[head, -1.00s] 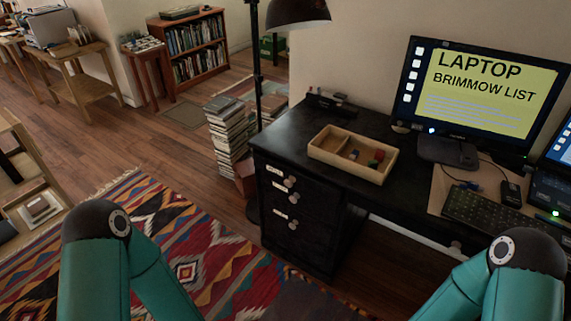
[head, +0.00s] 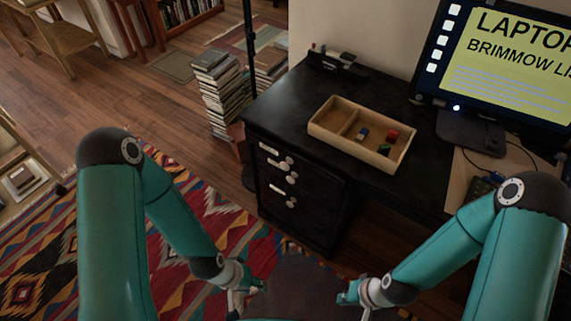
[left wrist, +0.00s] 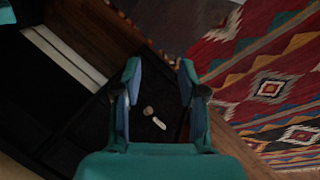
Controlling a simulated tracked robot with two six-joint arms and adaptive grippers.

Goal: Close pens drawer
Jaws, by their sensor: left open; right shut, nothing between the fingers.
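The black desk's drawer stack (head: 300,200) has white labels and pale round knobs on its front; the labels are too small to read. I cannot tell which drawer is the pens drawer, nor whether any stands slightly out. My left gripper (head: 250,290) is low in front of the stack, apart from it in the head view. In the left wrist view its teal fingers (left wrist: 157,95) are spread, with a knob (left wrist: 148,111) and a pale label or knob (left wrist: 159,123) visible beyond the gap. My right gripper (head: 350,294) is low to the right, closed and empty.
A wooden tray (head: 360,133) with small coloured blocks sits on the desk, left of the monitor (head: 510,60). A book stack (head: 220,95) and a lamp pole (head: 249,60) stand left of the desk. A patterned rug (head: 50,250) covers the floor at left.

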